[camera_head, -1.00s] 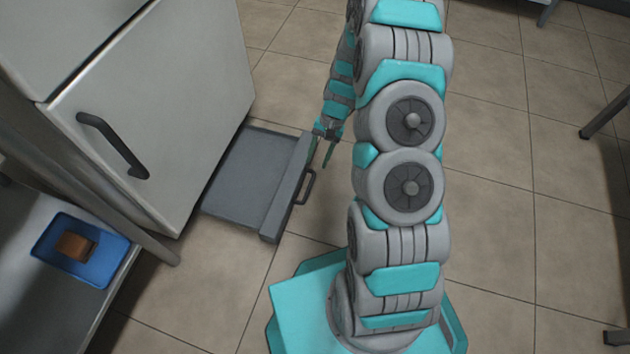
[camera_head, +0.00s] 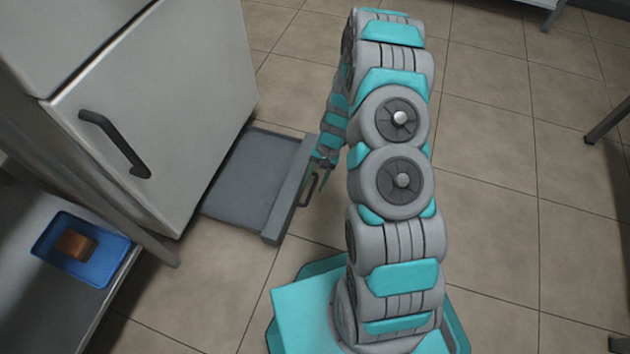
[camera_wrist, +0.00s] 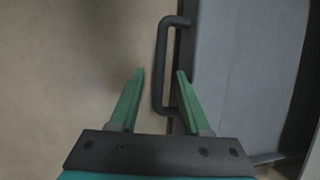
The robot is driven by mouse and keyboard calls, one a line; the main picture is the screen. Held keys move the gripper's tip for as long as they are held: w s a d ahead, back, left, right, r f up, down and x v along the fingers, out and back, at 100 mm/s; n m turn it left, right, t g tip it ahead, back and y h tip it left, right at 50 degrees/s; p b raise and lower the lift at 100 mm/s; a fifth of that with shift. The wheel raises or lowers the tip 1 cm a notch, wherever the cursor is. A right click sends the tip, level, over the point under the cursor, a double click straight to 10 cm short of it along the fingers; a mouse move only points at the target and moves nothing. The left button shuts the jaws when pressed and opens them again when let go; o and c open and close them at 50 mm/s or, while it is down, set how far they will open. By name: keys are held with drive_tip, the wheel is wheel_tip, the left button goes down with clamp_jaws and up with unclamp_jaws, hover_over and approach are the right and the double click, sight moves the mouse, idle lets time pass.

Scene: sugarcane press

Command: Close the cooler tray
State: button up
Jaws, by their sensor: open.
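The cooler tray (camera_head: 243,182) is a grey drawer pulled out at the bottom of the pale fridge-like cooler (camera_head: 165,95). Its raised front has a dark handle (camera_head: 310,190), which also shows in the wrist view (camera_wrist: 162,68). My gripper (camera_head: 320,178) is at the tray's front, by the handle, partly hidden by my arm. In the wrist view my gripper (camera_wrist: 158,75) is open, with its two green fingers apart. The handle's bar lies between the fingertips in the picture; I cannot tell whether they touch it. The tray's front panel (camera_wrist: 210,60) lies to the right.
A dark handle (camera_head: 115,143) is on the cooler door, above the tray. A metal shelf (camera_head: 40,310) at left holds a blue tray (camera_head: 105,265) with a brown block (camera_head: 76,244). Tiled floor (camera_head: 490,200) is open to the right. Dark table legs stand at the right edge.

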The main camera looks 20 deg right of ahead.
clamp_jaws()
idle(1.4)
